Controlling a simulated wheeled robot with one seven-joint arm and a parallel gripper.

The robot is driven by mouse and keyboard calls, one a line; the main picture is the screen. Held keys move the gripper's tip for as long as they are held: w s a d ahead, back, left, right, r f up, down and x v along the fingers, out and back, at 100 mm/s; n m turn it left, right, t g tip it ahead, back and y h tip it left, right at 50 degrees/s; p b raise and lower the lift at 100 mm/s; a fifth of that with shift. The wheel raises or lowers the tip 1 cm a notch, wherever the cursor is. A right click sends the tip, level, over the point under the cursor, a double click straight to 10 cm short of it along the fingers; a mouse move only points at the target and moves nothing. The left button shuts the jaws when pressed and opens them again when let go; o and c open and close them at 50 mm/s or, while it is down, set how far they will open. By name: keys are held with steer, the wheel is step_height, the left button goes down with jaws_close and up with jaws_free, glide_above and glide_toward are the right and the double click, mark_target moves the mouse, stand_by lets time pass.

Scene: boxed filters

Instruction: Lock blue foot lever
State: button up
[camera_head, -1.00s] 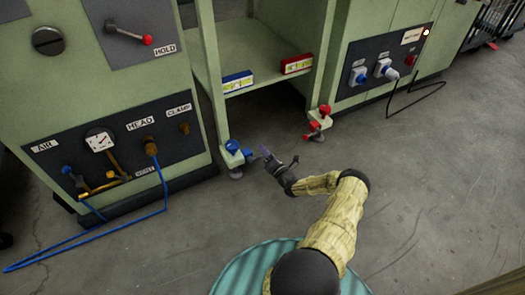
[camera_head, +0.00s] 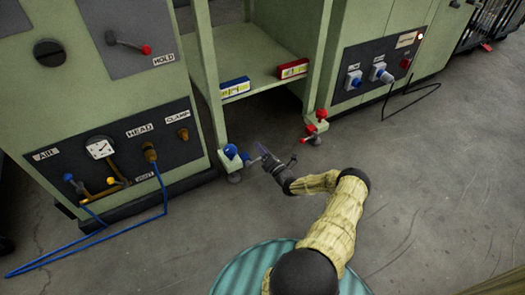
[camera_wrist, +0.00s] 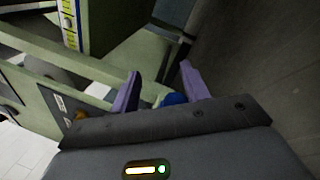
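The blue foot lever (camera_head: 245,157) sits low on the left front foot of the green shelf frame, beside a round blue knob (camera_head: 230,151). My gripper (camera_head: 261,148) is just right of the lever, close to it; I cannot tell whether they touch. In the wrist view my gripper (camera_wrist: 160,88) has its two purple fingers spread apart. A blue rounded part (camera_wrist: 175,98) shows between them near the gripper body, partly hidden. It is not clear whether this is the lever or the knob. Nothing is visibly clamped.
A red foot lever (camera_head: 311,129) is on the right front foot. A blue box (camera_head: 235,87) and a red box (camera_head: 293,69) stand on the shelf (camera_head: 262,80). A blue hose (camera_head: 110,233) lies on the floor at left. The floor at right is mostly clear.

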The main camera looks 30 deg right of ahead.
step_height(320, 180, up, 7)
steer(key=p, duration=0.3)
steer(key=shift+f+p, duration=0.15)
steer(key=shift+p, duration=0.25)
